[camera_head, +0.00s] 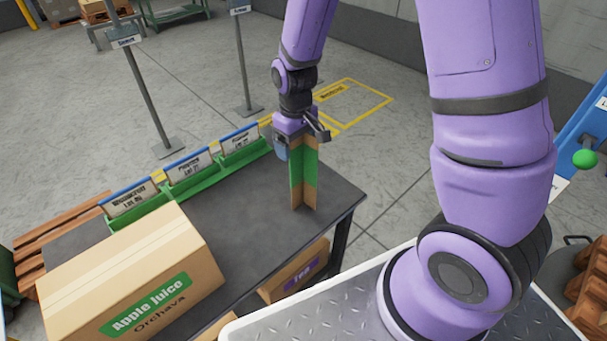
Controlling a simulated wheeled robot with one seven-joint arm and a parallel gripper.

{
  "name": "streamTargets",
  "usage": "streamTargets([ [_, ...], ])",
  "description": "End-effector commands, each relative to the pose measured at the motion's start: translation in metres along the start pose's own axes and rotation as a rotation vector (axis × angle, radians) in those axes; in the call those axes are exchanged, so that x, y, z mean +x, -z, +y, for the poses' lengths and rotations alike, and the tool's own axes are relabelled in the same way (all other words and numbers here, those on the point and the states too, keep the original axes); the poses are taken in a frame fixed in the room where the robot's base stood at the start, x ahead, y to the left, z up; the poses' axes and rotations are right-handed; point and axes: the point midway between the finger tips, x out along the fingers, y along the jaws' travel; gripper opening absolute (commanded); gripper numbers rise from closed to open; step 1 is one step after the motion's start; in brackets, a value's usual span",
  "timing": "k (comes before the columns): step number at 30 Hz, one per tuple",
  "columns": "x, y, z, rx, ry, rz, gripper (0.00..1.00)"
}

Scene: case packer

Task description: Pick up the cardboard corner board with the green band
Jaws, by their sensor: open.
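The cardboard corner board (304,188) stands upright on the dark table (255,225) near its right end. It is brown with a green band (309,168) around its upper middle part. My gripper (303,135) is at the top of the board, pointing down, with its fingers open near the top edge. Whether the fingers straddle the board or touch it cannot be told from this view. The board's top edge is partly hidden by the gripper.
A large Apple Juice carton (135,275) fills the table's front left. Green bins (195,182) with labelled cards line the back edge. Another carton (295,275) sits below the table. Sign posts (150,100) stand behind. The tabletop between carton and board is clear.

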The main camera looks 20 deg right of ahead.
Motion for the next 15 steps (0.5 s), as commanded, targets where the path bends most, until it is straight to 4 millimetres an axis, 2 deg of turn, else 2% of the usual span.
streamTargets([
  [3, 0.0078, -0.0003, 0.0001, 0.000, 0.000, 0.000, 0.83],
  [10, 0.0087, -0.0002, 0.0001, 0.000, 0.000, 0.001, 0.83],
  [11, 0.0086, -0.0002, 0.0001, 0.000, 0.000, 0.001, 0.81],
  [15, 0.0086, -0.0001, 0.0001, 0.000, 0.000, 0.001, 0.48],
])
